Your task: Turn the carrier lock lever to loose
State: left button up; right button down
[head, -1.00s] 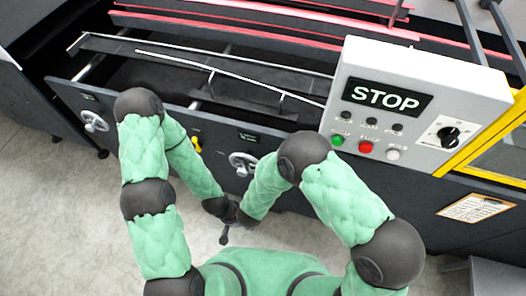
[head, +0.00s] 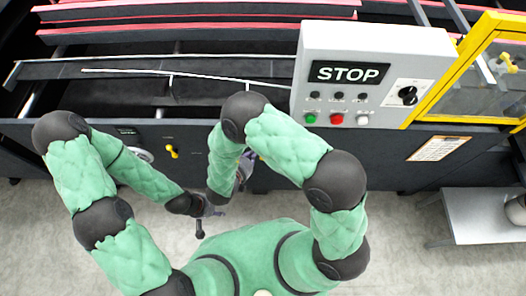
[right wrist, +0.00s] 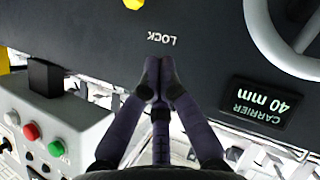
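In the right wrist view, a yellow knob-like part (right wrist: 133,3), probably the carrier lock lever, is cut off by the top edge near the printed word LOCK. A display (right wrist: 258,105) reading CARRIER 40 mm sits to the right. In the head view a small yellow lever (head: 172,152) stands on the dark front panel; I cannot tell if it is the same one. My right gripper (right wrist: 160,68) has its fingertips together, empty, in front of the panel just beside LOCK in the picture. My left gripper (head: 210,208) is low before my body, its fingers unclear.
A handwheel (right wrist: 290,40) is beside the CARRIER display. The control box (head: 348,100) with STOP sign and buttons juts out above the panel. A yellow-framed guard (head: 470,70) and a low grey table (head: 480,205) are at the right. Floor before the machine is clear.

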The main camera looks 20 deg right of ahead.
jog(key=shift+w+d+f+b, duration=0.4)
jog(key=shift+d+f, duration=0.4)
jog(key=shift+w+d+f+b, duration=0.35)
jog(key=shift+d+f, duration=0.4)
jog(key=shift+d, duration=0.05)
jog(key=shift+w+d+f+b, duration=0.4)
jog(key=shift+d+f, duration=0.4)
jog(key=shift+w, duration=0.1)
